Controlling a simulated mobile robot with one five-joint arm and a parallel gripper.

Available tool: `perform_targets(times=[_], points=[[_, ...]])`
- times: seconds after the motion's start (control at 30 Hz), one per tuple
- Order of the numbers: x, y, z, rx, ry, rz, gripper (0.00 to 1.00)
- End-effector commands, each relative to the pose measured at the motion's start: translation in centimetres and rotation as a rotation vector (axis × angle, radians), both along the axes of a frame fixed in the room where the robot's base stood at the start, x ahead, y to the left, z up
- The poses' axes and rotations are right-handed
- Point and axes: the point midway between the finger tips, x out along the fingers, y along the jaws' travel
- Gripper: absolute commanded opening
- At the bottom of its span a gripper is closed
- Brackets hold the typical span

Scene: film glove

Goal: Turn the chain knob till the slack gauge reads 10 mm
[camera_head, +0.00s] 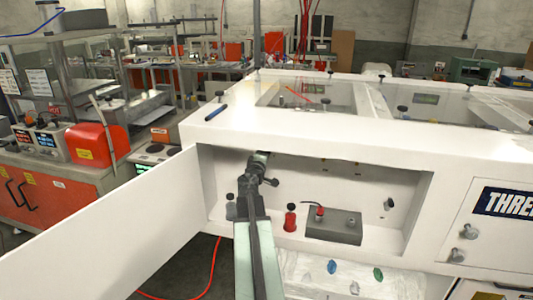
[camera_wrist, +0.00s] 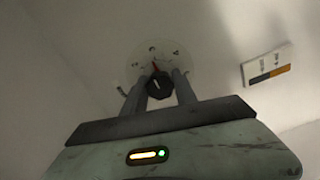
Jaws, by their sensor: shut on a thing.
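The chain knob (camera_wrist: 158,86) is a small black knob with a pale pointer line, in front of a round pale dial (camera_wrist: 152,55) with a red needle and marks too small to read. My gripper (camera_wrist: 159,88) is shut on the knob, one finger on each side. In the head view my gripper (camera_head: 258,165) reaches into the open white bay and hides the knob and dial there. A small label plate (camera_wrist: 267,69), part dark and part orange, sits on the wall to the right. Its lettering is unreadable.
The open white door (camera_head: 120,225) extends to the left of my arm. The white machine top (camera_head: 300,128) overhangs the bay.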

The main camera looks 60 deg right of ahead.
Motion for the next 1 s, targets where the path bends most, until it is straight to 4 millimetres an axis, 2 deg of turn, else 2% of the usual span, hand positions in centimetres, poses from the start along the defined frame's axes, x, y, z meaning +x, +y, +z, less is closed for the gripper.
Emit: perform_targets(times=[0.4, 0.93, 0.97, 1.0], points=[[-0.13, 0.03, -0.04, 0.053, -0.168, -0.004, 0.00], [-0.13, 0.08, -0.07, 0.061, -0.188, -0.004, 0.00], [-0.13, 0.07, -0.07, 0.061, -0.188, -0.004, 0.39], [-0.13, 0.09, -0.07, 0.061, -0.188, -0.004, 0.50]])
